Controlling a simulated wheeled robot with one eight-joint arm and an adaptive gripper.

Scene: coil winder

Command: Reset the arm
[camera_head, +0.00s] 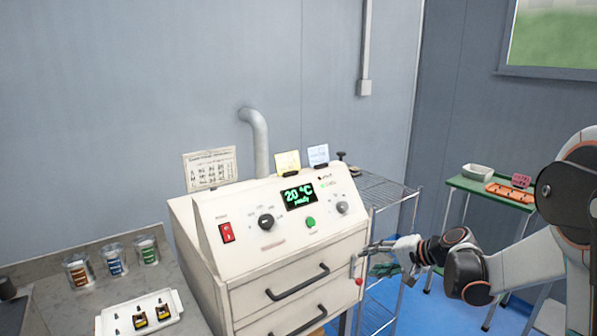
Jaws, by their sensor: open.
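My arm reaches in from the right side of the head camera view. My gripper (366,252) points left and is open, with nothing seen between its fingers. It is at the right front edge of the cream machine (210,228), near a small red knob (359,282). I cannot tell whether it touches the machine. The machine has a display (299,196) reading 20 °C, a red switch (227,233), dials and a green button (310,222). Its upper drawer (330,262) looks shut. The lower drawer (290,322) is cut off by the frame.
A grey counter (70,318) at left holds three jars (113,261) and a white tray (112,326) with small dark bottles. A wire rack (385,187) stands behind my gripper. A green table (480,188) with a bin and orange tray is at the right back. Blue floor shows between them.

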